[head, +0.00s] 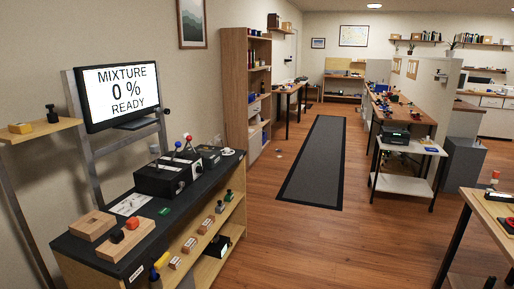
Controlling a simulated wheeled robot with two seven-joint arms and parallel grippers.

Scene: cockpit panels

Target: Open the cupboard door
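No door that I can clearly tell as the cupboard door shows in the head view. A tall wooden shelf unit (233,90) stands against the left wall, with open shelves facing right. White low cabinets (492,101) stand at the far right under a counter; their fronts look shut but are too small to tell. Neither of my grippers is in view.
A black-topped bench (88,247) with a control box (168,180), wooden blocks and open shelves fills the left front. A monitor (118,94) reads "MIXTURE 0 % READY". A wooden table (489,222) stands at right. Open floor and a dark mat (314,160) lie between.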

